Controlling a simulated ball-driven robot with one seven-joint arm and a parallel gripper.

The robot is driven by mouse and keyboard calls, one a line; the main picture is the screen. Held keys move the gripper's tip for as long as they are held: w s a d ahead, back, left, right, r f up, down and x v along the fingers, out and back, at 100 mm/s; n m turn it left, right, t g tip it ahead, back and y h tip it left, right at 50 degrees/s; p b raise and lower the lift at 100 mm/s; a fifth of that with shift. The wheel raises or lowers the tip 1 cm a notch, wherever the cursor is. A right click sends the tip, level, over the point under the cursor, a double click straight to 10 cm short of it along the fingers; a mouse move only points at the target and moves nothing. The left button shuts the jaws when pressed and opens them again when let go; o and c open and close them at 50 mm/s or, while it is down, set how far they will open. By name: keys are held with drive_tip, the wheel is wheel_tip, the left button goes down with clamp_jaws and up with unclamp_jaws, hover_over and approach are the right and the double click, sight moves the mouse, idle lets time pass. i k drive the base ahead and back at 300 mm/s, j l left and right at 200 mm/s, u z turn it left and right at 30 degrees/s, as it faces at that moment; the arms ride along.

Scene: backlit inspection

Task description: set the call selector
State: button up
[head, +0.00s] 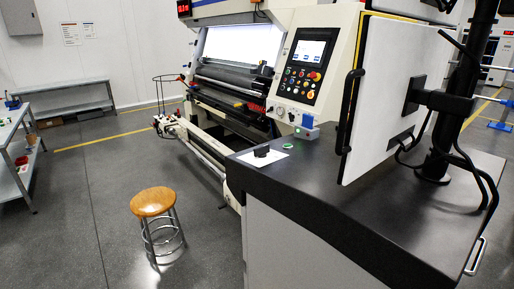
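A black rotary knob (262,151) sits on a white plate (273,157) on the near left corner of the dark countertop (370,205). It looks like the call selector, but its pointer and any markings are too small to read. A small round green light or button (288,145) is just behind and right of the plate. My gripper is not in view.
A blue and grey box (307,130) stands behind the green light. The inspection machine's button panel (306,66) rises behind. A large white monitor panel (388,92) overhangs the counter at right. A wooden-topped stool (153,202) stands on open floor left.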

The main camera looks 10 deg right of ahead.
sight(261, 152)
drive_tip(key=i+j, duration=0.3)
drive_tip(key=i, duration=0.15)
drive_tip(key=i+j, duration=0.3)
drive_tip(key=i+u, duration=0.05)
drive_tip(key=i, duration=0.05)
